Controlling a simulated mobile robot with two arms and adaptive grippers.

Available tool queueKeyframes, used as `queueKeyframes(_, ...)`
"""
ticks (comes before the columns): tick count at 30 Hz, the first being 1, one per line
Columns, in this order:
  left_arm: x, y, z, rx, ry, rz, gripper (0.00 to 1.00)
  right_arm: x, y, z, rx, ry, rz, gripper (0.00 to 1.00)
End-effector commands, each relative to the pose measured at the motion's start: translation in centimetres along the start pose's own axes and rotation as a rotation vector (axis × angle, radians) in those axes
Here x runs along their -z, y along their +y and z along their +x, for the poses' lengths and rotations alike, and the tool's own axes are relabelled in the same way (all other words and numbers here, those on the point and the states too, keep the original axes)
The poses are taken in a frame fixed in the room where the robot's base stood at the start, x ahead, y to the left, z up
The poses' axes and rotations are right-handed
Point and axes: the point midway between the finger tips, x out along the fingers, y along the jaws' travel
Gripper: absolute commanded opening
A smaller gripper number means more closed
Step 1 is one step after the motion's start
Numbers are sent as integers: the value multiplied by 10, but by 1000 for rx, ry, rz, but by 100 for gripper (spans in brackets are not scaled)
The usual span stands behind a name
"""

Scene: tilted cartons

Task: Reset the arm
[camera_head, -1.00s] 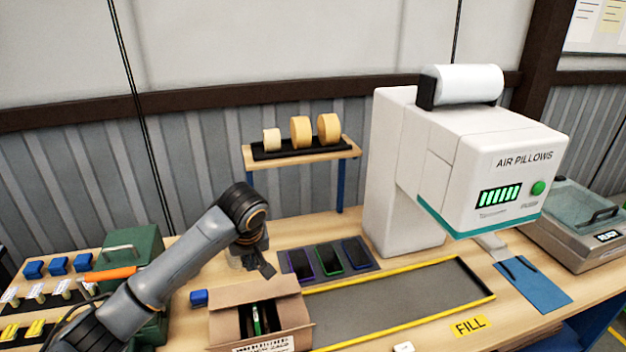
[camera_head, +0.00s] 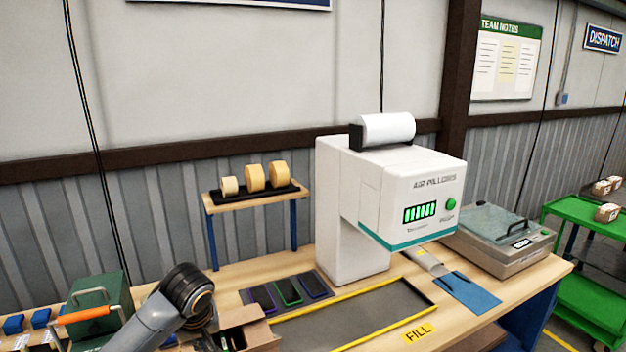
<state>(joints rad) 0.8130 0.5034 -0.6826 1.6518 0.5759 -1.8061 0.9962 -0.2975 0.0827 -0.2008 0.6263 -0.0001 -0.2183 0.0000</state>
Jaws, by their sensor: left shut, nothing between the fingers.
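My left arm (camera_head: 165,318) comes in at the bottom left. Its dark left gripper (camera_head: 216,338) points down at the lower edge, just left of the open cardboard carton (camera_head: 256,338), and is shut with nothing held. Its fingertips are small and partly hidden. Only the carton's upper part and a raised flap show; the rest is cut off by the frame's bottom. My right gripper is out of view.
The white air pillow machine (camera_head: 352,210) stands at the middle back. Before it lies the yellow-edged grey strip (camera_head: 350,320). Phones on a dark mat (camera_head: 288,291) lie behind the carton. A green box (camera_head: 97,305) is at left, a grey sealer (camera_head: 497,240) at right.

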Motion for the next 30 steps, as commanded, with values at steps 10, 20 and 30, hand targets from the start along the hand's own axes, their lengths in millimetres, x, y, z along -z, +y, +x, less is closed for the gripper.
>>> queueKeyframes(10, -60, 16, 26, -72, -29, 142, 0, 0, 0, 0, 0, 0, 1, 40)
queueKeyframes(20, -166, 20, 49, -200, -57, 331, 0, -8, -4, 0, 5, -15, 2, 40)
queueKeyframes(30, -276, -33, 41, -250, -34, 466, 0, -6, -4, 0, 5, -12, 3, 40)
